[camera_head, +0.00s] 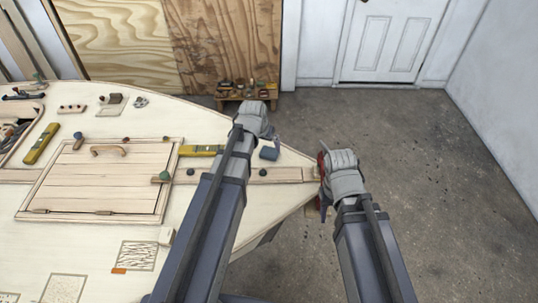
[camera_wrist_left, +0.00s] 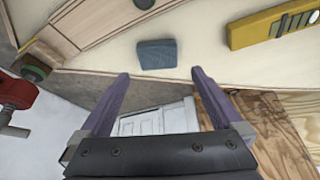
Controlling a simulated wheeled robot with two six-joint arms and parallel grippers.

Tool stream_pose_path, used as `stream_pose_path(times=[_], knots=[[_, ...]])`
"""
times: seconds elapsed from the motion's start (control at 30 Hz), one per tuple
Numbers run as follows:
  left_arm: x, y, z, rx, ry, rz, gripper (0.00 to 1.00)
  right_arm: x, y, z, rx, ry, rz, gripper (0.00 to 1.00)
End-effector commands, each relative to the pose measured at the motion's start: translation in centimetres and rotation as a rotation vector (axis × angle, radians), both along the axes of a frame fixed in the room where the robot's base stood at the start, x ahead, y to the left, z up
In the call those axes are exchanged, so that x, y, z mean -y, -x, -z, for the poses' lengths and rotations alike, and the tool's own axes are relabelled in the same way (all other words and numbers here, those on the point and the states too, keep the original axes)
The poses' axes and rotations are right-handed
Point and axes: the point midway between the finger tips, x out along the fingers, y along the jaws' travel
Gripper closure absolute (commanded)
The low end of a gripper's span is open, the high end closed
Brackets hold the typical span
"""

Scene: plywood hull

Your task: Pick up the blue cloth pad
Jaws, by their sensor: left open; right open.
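The blue cloth pad (camera_head: 269,153) lies on the pale plywood deck, near its pointed right end. It also shows in the left wrist view (camera_wrist_left: 157,54) as a small grey-blue block just beyond my fingertips. My left gripper (camera_head: 275,141) is at the pad's far side in the head view, largely hidden by its own wrist. In the left wrist view its two purple fingers (camera_wrist_left: 160,74) are open and empty, with the pad ahead of the gap. My right gripper (camera_head: 325,208) is beside the deck's pointed tip, open, its fingers partly hidden.
A yellow level (camera_head: 201,150) lies left of the pad. A wooden strip with dark knobs (camera_head: 275,175) runs nearer me. A red clamp (camera_wrist_left: 14,92) is at the deck's tip. A hatch (camera_head: 98,180) and small tools occupy the left. Open floor lies right.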

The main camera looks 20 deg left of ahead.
Motion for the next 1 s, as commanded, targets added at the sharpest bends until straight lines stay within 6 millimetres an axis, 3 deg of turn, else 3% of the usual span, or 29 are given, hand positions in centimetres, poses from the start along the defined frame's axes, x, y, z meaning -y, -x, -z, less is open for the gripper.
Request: stream_pose_path(times=[0.2,0.47,0.83,1.0], knots=[[0.1,-0.7,2.2,-0.001,0.0,0.001,0.0,0.0,0.0,2.2,0.0,0.0,0.0,0.48],[0.2,-0.8,2.5,-0.002,-0.001,0.001,0.0,0.0,0.0,2.5,0.0,0.0,0.0,0.48],[0.5,-1.9,6.6,-0.002,-0.001,0.002,0.0,0.0,0.0,6.6,0.0,0.0,0.0,0.48],[0.5,-2.3,7.2,-0.002,-0.001,0.001,0.0,0.0,0.0,7.2,0.0,0.0,0.0,0.48]])
